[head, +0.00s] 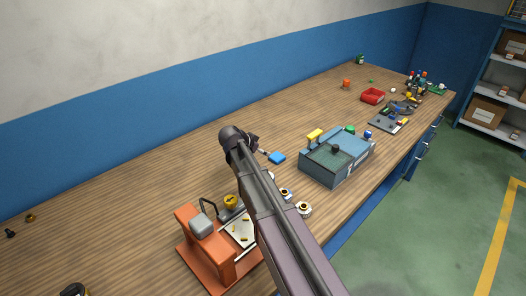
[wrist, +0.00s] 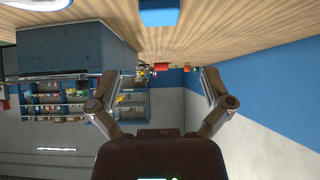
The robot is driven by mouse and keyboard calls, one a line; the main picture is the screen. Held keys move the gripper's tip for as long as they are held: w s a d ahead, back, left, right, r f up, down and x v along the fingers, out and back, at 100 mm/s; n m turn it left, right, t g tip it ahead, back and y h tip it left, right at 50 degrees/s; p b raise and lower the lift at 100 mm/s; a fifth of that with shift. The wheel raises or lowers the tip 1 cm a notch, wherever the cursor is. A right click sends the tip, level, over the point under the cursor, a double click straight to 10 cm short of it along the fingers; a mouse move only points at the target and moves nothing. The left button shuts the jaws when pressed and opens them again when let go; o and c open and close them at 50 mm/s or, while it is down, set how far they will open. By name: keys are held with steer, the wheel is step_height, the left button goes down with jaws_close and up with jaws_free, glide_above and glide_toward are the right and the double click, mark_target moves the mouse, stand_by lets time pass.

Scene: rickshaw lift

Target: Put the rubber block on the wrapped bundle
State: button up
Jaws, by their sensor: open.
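A small flat blue block (head: 277,157), which may be the rubber block, lies on the wooden bench beyond the end of my arm. A blue piece (wrist: 158,12), probably the same block, shows at the top edge of the wrist view. My gripper (wrist: 158,82) has its two fingers spread with nothing between them. In the head view it is small and partly hidden by my arm, near the blue block and apart from it. I cannot surely tell the wrapped bundle; a rounded grey lump (head: 201,226) sits on the orange stand (head: 222,272) at the front.
A grey-blue box (head: 337,165) with a dark top stands right of the blue block. Round fittings (head: 304,208) lie beside my arm. A red bin (head: 372,96) and a grey tray (head: 387,124) are farther back. The bench's left middle (head: 120,190) is bare.

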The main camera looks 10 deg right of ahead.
steer(key=d+r+m+g+y+p, duration=0.1)
steer(key=d+r+m+y+p, duration=0.3)
steer(key=m, duration=1.4)
steer(key=d+y+p, duration=0.4)
steer(key=d+y, duration=0.2)
steer(key=d, duration=0.1)
steer(key=shift+w+r+p, duration=0.2)
steer(key=shift+w+p, duration=0.15)
steer(key=shift+p, duration=0.05)
steer(key=shift+f+g, duration=0.15)
steer(key=shift+g, duration=0.15)
steer(key=b, duration=0.8)
glide_above(277, 156)
steer(key=s+d, duration=0.1)
steer(key=s, duration=0.1)
steer(key=f, duration=0.7)
steer(key=shift+w+d+f, duration=0.1)
steer(key=shift+d+f, duration=0.1)
steer(key=shift+f, duration=0.15)
steer(key=shift+b+x, duration=2.4)
steer(key=shift+x, duration=0.2)
steer(key=shift+a, duration=0.15)
